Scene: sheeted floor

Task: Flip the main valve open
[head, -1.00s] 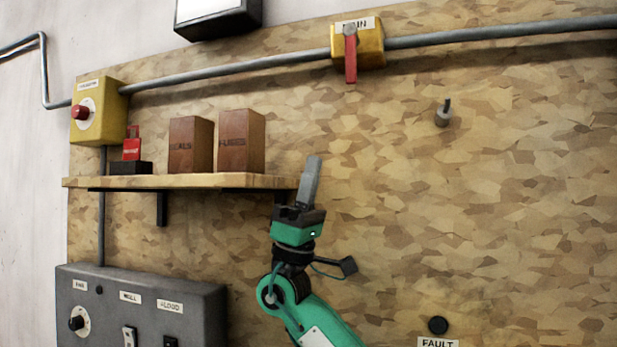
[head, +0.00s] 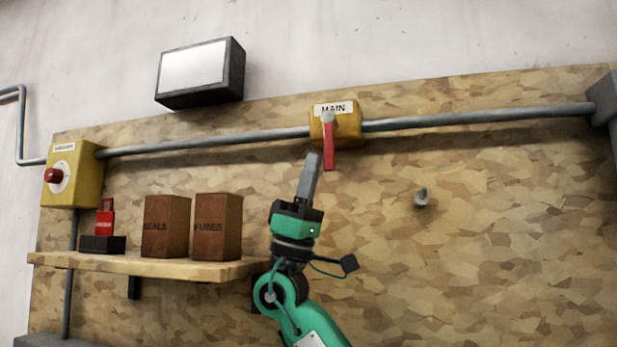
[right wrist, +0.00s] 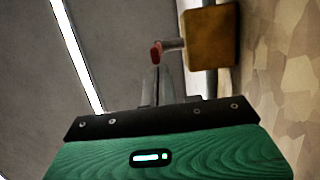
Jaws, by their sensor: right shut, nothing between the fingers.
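The main valve is a yellow box (head: 349,124) labelled MAIN on a grey pipe. Its red lever (head: 329,147) hangs straight down from a grey hub on the box's front. In the right wrist view the yellow box (right wrist: 210,38) is at upper right and the end of the red lever (right wrist: 156,52) is just beyond my fingertips. My right gripper (head: 313,158) points up, its fingers shut and empty. Its tips appear just left of the lever's lower part in the head view; I cannot tell whether they touch. My left gripper is not in view.
A wooden shelf (head: 150,265) at left holds a SEALS box (head: 166,226), a FUSES box (head: 218,227) and a red padlock-like item (head: 105,220). A yellow box with a red button (head: 53,175) is further left. A peg (head: 421,197) sticks out right of the valve.

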